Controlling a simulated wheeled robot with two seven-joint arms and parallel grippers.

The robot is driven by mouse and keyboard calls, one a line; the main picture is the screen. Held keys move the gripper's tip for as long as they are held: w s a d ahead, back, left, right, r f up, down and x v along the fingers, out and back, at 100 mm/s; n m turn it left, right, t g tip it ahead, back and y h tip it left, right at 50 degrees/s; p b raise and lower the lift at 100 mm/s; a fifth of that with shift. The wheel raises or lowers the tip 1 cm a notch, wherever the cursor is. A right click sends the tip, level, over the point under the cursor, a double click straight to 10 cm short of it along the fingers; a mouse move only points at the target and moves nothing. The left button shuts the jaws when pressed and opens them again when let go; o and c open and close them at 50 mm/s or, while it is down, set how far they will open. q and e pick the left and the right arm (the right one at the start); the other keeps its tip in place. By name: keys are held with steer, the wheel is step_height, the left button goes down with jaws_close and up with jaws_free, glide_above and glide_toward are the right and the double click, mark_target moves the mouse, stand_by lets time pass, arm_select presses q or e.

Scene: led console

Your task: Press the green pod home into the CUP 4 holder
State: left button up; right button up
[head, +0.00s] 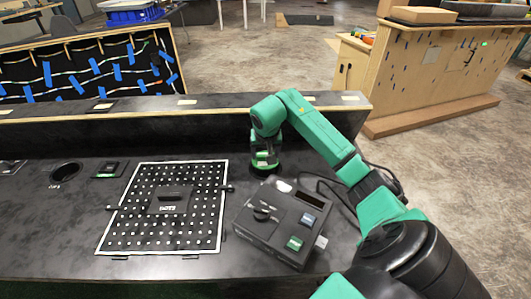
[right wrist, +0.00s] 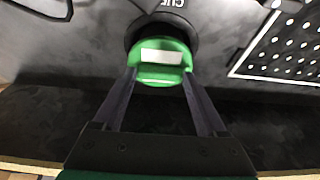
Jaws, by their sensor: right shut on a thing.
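The green pod (right wrist: 160,70), with a white label on its face, is in the right wrist view between the two dark fingers of my right gripper (right wrist: 160,76). The fingers touch its sides. The pod is at a dark round holder (right wrist: 133,33), whose rim curves around its far side. Only "CUP" of the holder's lettering is readable; the number is cut off. How deep the pod sits cannot be told. In the head view my right gripper (head: 265,158) points down at the counter's back, with a little green (head: 264,170) beneath it. My left gripper is not in view.
A grey control box (head: 275,238) with a knob and a green button stands just in front of my right gripper. A white-bordered dotted panel (head: 125,232) lies to the left. An empty round holder (head: 65,173) is at far left. A raised ledge (head: 140,108) runs behind.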

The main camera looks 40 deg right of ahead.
steer(key=shift+f+b, duration=0.9)
steer(key=shift+f, duration=0.5)
stand_by(0.4)
steer(key=o, duration=1.2)
steer(key=shift+r, duration=0.1)
steer(key=v, duration=1.4)
steer(key=shift+r, duration=0.15)
